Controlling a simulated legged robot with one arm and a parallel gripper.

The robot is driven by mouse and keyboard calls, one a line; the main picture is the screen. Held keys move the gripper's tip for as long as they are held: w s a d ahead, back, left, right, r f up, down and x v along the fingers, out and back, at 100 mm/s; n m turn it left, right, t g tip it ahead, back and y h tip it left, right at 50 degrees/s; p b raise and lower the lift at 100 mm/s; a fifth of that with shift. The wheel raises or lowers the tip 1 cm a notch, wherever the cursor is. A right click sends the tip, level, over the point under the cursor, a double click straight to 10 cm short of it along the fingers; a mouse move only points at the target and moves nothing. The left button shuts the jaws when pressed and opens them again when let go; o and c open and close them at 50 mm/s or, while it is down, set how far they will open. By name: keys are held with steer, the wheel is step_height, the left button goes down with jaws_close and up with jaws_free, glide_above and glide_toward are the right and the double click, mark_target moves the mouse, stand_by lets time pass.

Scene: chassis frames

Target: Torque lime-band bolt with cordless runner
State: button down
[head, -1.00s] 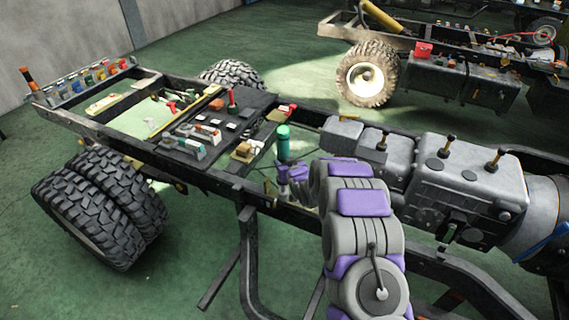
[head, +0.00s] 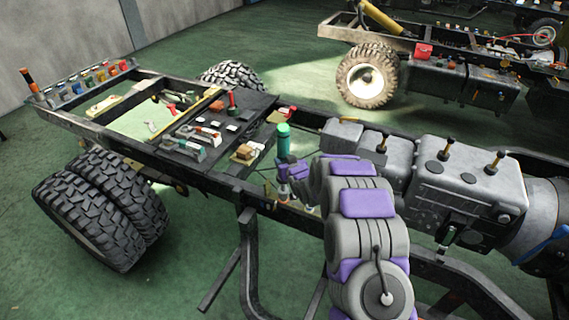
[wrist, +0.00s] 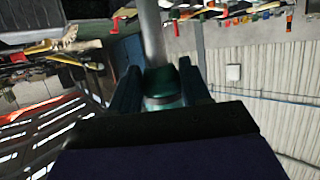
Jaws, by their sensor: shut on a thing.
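My gripper (head: 286,170) is at the near rail of the chassis frame, left of the grey gearbox. It is shut on an upright tool with a green cylindrical end (head: 284,139), which appears to be the cordless runner. In the wrist view, my gripper's two dark green fingers (wrist: 160,82) stand on either side of the green and grey body (wrist: 163,98), with a grey shaft beyond it. The tool's lower end is partly hidden by my gripper and too small to read. I cannot make out a lime-band bolt.
The chassis frame (head: 221,183) carries a dark tray (head: 222,116) of tools and a rack (head: 82,88) of coloured parts at its left end. The grey gearbox (head: 466,190) stands right of my arm. Dual tyres (head: 104,207) are at front left.

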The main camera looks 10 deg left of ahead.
steer(key=shift+r, duration=0.45)
